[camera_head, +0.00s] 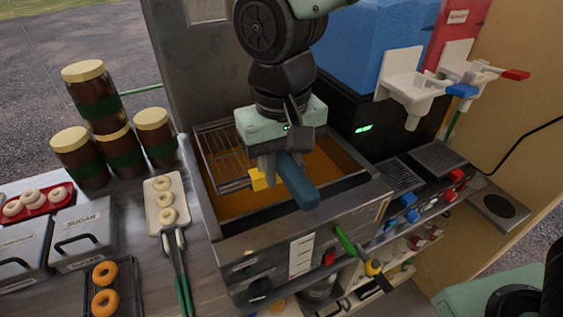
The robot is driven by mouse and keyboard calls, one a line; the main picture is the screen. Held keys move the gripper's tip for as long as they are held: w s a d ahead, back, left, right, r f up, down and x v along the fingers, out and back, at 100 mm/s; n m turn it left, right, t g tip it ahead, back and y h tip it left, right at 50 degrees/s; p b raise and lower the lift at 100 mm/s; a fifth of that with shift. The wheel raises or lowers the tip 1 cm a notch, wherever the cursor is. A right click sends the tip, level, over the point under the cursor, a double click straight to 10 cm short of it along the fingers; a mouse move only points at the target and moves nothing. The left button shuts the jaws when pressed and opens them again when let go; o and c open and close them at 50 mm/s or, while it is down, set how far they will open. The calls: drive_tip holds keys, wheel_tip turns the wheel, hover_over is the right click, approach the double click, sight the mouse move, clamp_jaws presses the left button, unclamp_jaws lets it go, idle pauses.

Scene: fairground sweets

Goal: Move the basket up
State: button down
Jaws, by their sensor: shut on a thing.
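The wire basket (224,150) is at the left side of the fryer (238,205), over the orange-brown oil. I cannot tell whether its bottom is in the oil. A thick blue handle (298,182) points toward the fryer's front edge, with a yellow piece (258,179) beside it. My gripper (277,164) is over the fryer, pointing down, and shut on the blue handle. The gripper and arm hide part of the basket and where the handle joins it.
A tray of pale rings (166,201), tongs (177,270) and lidded jars (103,95) stand left of the fryer. A rack with browned doughnuts (105,286) is at front left. Dispensers (412,87) and drip grates (437,157) are to the right.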

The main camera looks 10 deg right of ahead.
drive_tip(key=shift+s+d+f+b, duration=0.2)
drive_tip(key=shift+s+f+b, duration=0.25)
drive_tip(key=shift+s+f, duration=0.3)
drive_tip(key=shift+s+d+f+b, duration=0.2)
drive_tip(key=shift+s+f+b, duration=0.25)
drive_tip(key=shift+s+f, duration=0.25)
drive_tip(key=shift+r, duration=0.1)
drive_tip(key=shift+f+b, duration=0.95)
drive_tip(key=shift+f, duration=0.7)
drive_tip(key=c, duration=1.1)
unclamp_jaws()
drive_tip(key=shift+s, duration=0.1)
drive_tip(key=shift+r, duration=0.15)
